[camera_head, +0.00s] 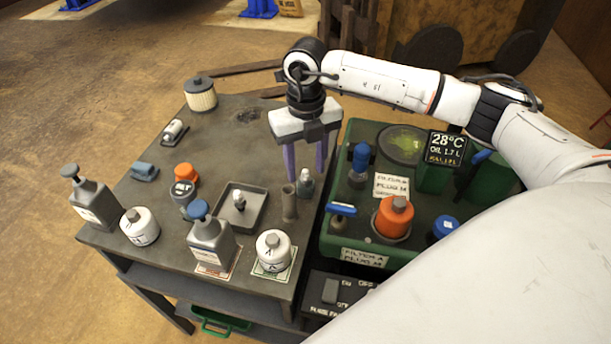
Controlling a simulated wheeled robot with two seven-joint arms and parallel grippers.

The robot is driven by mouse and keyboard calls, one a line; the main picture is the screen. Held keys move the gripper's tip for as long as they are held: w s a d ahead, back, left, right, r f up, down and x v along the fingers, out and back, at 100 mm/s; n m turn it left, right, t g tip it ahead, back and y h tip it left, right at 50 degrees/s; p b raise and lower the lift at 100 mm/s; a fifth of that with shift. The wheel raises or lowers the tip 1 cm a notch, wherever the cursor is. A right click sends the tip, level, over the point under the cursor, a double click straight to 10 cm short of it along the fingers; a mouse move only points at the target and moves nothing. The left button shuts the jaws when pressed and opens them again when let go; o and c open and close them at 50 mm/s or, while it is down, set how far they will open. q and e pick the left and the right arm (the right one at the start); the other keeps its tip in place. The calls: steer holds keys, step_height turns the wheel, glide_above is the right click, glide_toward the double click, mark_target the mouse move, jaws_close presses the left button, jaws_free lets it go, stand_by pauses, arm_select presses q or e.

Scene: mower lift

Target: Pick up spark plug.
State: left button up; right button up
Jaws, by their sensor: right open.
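A small upright piece with a pale top and dark grey body, which looks like a spark plug (305,184), stands near the right edge of the dark table. A similar small plug-like piece (239,201) stands in a shallow grey tray (253,222). I cannot tell for certain which is the spark plug. My right gripper (305,160) is open, its two purple fingers pointing down above the piece at the table edge. Nothing shows between the fingers. My left gripper is not in view.
A brown tube (289,203) stands close beside the piece under my gripper. The green machine (335,235) with an orange cap (394,215) borders the table's right. Bottles, including a blue-capped one (211,239), and white canisters (273,251) crowd the front. The table's back middle is clear.

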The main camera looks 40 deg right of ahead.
mark_target(306, 180)
steer(key=shift+f, duration=1.2)
jaws_close()
